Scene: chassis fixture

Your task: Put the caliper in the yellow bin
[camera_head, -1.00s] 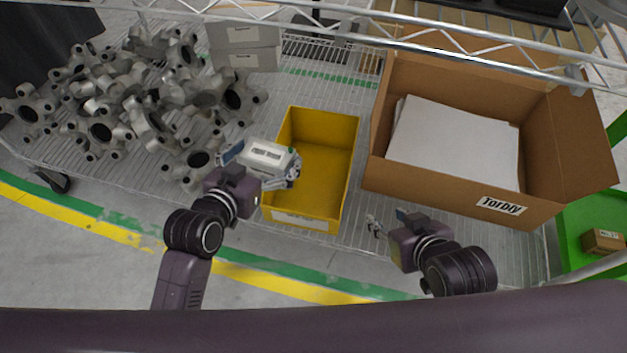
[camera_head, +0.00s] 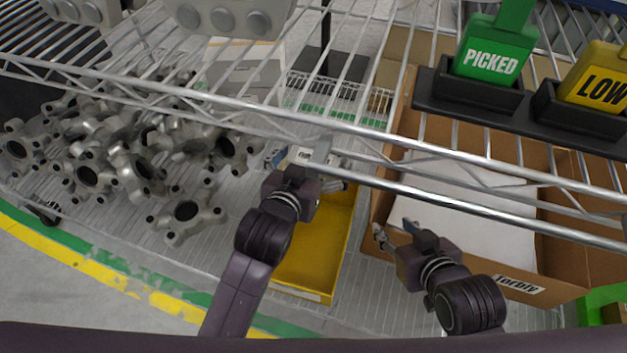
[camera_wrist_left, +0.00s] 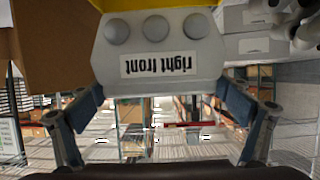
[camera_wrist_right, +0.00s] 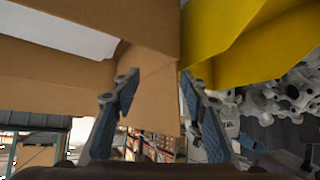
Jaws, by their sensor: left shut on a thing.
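The caliper (camera_wrist_left: 158,62) is a light grey block with round pistons and a "right front" label, upside down in the left wrist view. My left gripper (camera_wrist_left: 160,98) is shut on it. In the head view the caliper (camera_head: 316,157) is partly hidden by the shelf rail and my left gripper, and shows over the far part of the yellow bin. The yellow bin (camera_head: 308,277) is partly covered by my left arm. My right gripper (camera_head: 388,236) is open and empty by the cardboard box's near left side; its fingers (camera_wrist_right: 158,92) stand apart in the right wrist view.
A pile of grey metal hubs (camera_head: 130,160) lies left of the bin. An open cardboard box (camera_head: 560,262) with white sheets stands right. The upper shelf rail (camera_head: 440,200) crosses above the bin and box. Grey calipers (camera_head: 230,18) and green and yellow signs sit on the upper shelf.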

